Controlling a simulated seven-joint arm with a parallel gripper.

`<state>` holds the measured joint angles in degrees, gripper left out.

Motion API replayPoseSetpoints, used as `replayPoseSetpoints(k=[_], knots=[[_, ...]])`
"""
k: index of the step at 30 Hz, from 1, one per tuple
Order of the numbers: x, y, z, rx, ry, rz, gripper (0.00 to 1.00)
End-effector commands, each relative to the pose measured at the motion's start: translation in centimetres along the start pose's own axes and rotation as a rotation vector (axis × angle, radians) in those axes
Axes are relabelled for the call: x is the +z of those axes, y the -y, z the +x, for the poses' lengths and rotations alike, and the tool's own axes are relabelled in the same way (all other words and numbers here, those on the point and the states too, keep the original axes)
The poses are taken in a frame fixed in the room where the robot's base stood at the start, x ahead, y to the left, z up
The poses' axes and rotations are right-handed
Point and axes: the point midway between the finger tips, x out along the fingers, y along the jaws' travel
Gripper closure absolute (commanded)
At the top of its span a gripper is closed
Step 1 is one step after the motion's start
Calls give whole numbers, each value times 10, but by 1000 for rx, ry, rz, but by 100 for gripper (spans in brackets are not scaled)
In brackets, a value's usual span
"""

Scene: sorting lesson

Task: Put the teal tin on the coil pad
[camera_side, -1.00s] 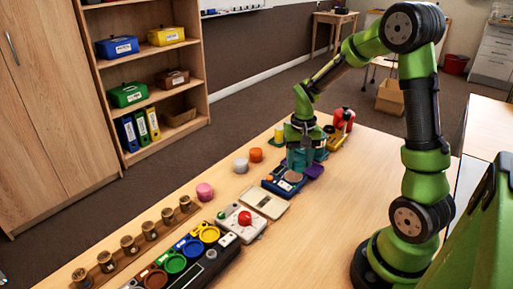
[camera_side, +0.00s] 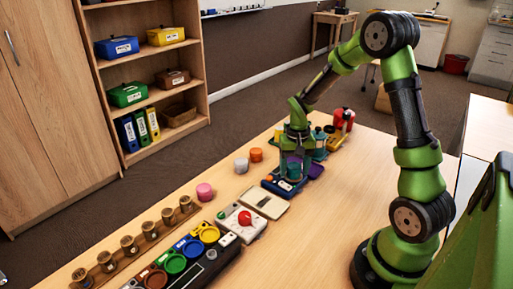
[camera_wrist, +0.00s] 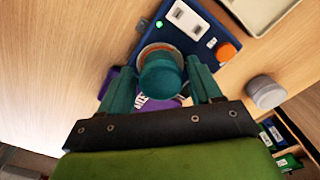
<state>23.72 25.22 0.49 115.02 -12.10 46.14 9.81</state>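The teal tin (camera_wrist: 162,76) is between the two teal fingers of my gripper (camera_wrist: 162,68) in the wrist view, and both fingertips meet its sides. In the side view the tin (camera_side: 293,167) shows below my gripper (camera_side: 294,153), over the blue unit (camera_side: 270,183). The coil pad (camera_wrist: 146,52) is a round plate with a brownish rim on the blue unit. The tin covers most of it. I cannot tell whether the tin touches the pad or is just above it.
The blue unit carries an orange knob (camera_wrist: 226,51) and a white switch panel (camera_wrist: 187,19). A purple piece (camera_side: 316,171) lies beside it. White (camera_side: 241,165) and orange (camera_side: 256,155) pucks stand nearby. The table to the right is clear.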

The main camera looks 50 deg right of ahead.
Motion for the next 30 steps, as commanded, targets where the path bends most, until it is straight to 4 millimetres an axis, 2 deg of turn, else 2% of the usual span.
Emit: replayPoseSetpoints(k=[9, 13, 17, 24, 30], knots=[[0, 0, -1, 0, -1, 0, 27], [-1, 0, -9, -1, -3, 0, 27], [-1, 1, -30, -2, -6, -1, 27], [-1, 1, -83, -1, -6, -2, 27], [-1, 0, -114, -1, -3, 0, 27]])
